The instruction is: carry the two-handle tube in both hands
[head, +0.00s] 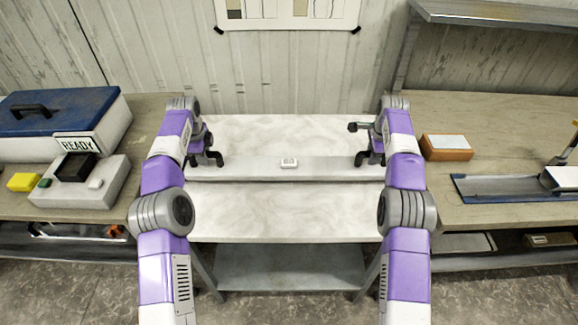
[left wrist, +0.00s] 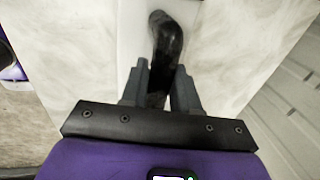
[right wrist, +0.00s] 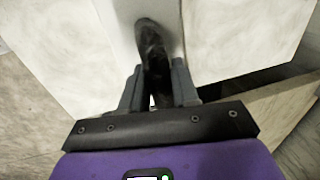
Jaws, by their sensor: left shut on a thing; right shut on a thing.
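The two-handle tube (head: 250,169) is a long pale grey bar lying level across the white table, with a small white label (head: 288,162) at its middle. Its black handles show in the wrist views, the left one (left wrist: 166,40) and the right one (right wrist: 151,48). My left gripper (head: 208,158) is shut on the left handle, and the fingers (left wrist: 160,85) flank it. My right gripper (head: 368,157) is shut on the right handle, with its fingers (right wrist: 158,88) on both sides. A dark line runs under the tube; I cannot tell whether it touches the table.
The white table (head: 285,215) is otherwise clear. On the left bench stand a blue-lidded case (head: 60,110), a grey device (head: 85,185) and a yellow block (head: 25,182). On the right bench are an orange-brown box (head: 447,152) and a metal tray (head: 500,187).

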